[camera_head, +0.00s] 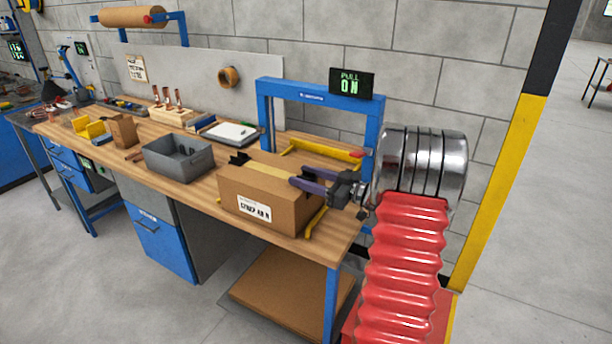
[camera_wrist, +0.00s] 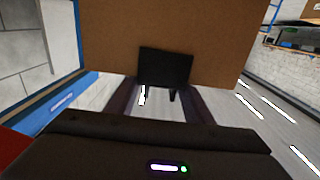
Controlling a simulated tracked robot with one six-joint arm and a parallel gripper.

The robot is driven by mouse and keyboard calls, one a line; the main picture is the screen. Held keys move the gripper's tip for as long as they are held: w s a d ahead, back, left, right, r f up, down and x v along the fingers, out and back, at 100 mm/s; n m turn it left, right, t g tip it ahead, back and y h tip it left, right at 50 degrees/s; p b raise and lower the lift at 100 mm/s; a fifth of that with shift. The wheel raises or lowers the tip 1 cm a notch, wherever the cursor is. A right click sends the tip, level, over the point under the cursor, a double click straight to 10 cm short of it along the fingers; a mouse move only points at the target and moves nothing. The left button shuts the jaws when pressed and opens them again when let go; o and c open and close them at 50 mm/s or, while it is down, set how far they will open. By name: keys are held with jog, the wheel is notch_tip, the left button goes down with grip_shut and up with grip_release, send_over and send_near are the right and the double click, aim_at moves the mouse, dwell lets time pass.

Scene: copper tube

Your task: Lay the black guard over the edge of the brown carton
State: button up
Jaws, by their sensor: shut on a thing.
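The brown carton (camera_head: 245,203) stands on the bench, with a tan tape strip along its top and a white label on its front. It fills the upper middle of the wrist view (camera_wrist: 112,35). My gripper (camera_head: 296,175) reaches in from the right, its two dark purple fingers at the carton's right top edge. The black guard (camera_wrist: 165,66) is held between the fingers (camera_wrist: 165,88) in the wrist view, against the brown carton face near its edge. Contact there is unclear. In the head view the held guard is hard to make out. Another black angled piece (camera_head: 240,158) sits at the carton's left top edge.
A blue frame (camera_head: 265,118) with a "PULL ON" display (camera_head: 352,84) stands behind the carton. Yellow bars (camera_head: 317,146) lie beside it. A grey bin (camera_head: 178,160) and a white-topped device (camera_head: 231,134) are to the left. The bench's front right corner is clear.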

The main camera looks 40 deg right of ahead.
dwell(0.7)
jog(key=o, duration=1.1)
jog(key=shift+s, duration=0.15)
jog(key=v, duration=1.3)
jog(key=shift+s, duration=0.3)
